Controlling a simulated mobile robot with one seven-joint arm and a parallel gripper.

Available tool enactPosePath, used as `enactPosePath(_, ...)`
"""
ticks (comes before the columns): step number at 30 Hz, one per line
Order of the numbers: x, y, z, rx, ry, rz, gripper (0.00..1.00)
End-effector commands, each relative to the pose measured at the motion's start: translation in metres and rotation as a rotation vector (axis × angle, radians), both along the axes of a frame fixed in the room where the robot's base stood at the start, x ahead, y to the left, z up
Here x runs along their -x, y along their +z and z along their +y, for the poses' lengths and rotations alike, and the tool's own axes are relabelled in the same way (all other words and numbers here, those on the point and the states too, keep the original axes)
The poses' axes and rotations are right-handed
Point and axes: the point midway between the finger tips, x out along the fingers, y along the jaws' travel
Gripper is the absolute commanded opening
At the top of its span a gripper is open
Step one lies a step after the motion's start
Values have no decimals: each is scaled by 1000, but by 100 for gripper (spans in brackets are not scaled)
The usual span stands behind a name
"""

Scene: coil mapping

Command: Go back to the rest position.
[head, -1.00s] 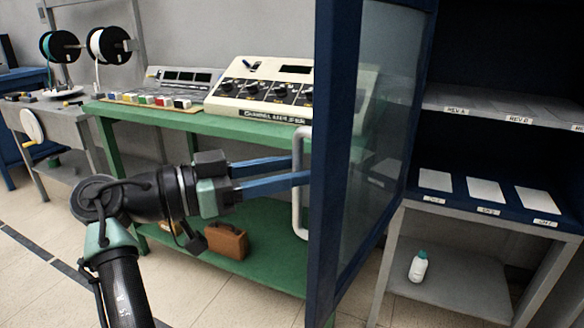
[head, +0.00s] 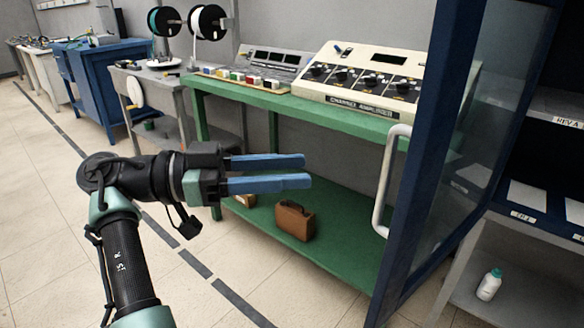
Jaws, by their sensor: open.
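My gripper (head: 308,171) is open and empty, with its two blue fingers pointing right. It is in front of the green bench and apart from the white door handle (head: 391,180). The handle is on the blue-framed glass door (head: 447,150), which stands open to the right of my gripper. My arm rises from the lower left of the head view.
The green bench (head: 350,122) carries a channel amplifier (head: 372,78) and has a brown case (head: 295,220) on its lower shelf. The cabinet shelf (head: 556,105) and a white bottle (head: 489,284) are at right. Floor (head: 60,230) is clear at left.

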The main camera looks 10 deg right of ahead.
Motion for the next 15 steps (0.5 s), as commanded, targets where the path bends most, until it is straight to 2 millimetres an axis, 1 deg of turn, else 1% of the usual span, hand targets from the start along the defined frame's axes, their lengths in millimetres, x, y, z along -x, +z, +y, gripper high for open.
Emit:
enactPosePath(5, -5, -3, -5, -29, 39, 13, 47)
enactPosePath(8, -20, -9, -15, -98, 151, 44, 47)
enactPosePath(11, -43, -15, -25, -176, 343, 71, 47)
enactPosePath(12, -52, -14, -26, -199, 436, 76, 47)
enactPosePath(14, -64, -10, -25, -215, 575, 71, 47)
enactPosePath(15, -71, -4, -23, -215, 668, 60, 47)
